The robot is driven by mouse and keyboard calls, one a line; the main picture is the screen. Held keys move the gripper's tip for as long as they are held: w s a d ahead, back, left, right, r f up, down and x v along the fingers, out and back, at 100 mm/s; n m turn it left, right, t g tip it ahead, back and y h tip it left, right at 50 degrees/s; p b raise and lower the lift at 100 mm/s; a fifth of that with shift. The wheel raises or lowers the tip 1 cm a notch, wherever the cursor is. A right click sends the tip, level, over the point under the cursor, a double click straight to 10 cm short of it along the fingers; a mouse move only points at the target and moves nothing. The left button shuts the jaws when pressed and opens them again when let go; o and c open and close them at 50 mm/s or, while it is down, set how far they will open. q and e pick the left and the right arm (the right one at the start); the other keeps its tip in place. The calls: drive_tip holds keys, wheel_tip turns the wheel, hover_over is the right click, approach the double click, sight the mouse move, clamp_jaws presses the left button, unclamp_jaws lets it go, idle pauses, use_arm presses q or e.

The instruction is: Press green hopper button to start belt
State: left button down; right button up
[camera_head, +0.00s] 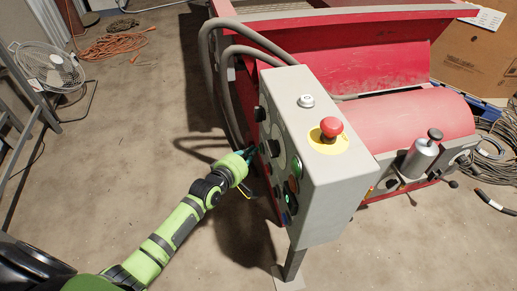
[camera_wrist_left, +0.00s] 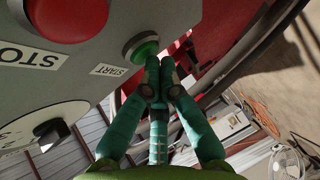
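The green START button (camera_wrist_left: 143,47) sits in a metal ring on the grey control box (camera_head: 335,175), in the left wrist view. Its START label (camera_wrist_left: 108,70) is beside it. My left gripper (camera_wrist_left: 160,70) has its dark green fingertips drawn together, with nothing seen between them. The tips overlap the lower right edge of the button in the picture; I cannot tell whether they touch it. In the head view the left gripper (camera_head: 250,153) is at the box's left face, where its tips are hard to make out. My right gripper is not in view.
A large red STOP button (camera_wrist_left: 68,15) and a black knob (camera_wrist_left: 48,133) are near START. A red mushroom button (camera_head: 331,127) tops the box. The red hopper machine (camera_head: 385,65) stands behind.

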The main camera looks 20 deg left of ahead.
use_arm(q)
drive_tip(key=shift+s+a, duration=0.4)
drive_tip(key=shift+a, duration=0.1)
drive_tip(key=shift+a, duration=0.1)
drive_tip(key=s+a, duration=0.1)
drive_tip(key=a, duration=0.1)
drive_tip(key=s+a, duration=0.1)
drive_tip(key=a, duration=0.1)
drive_tip(key=shift+s+p, duration=0.35)
drive_tip(key=shift+s, duration=0.05)
idle(0.5)
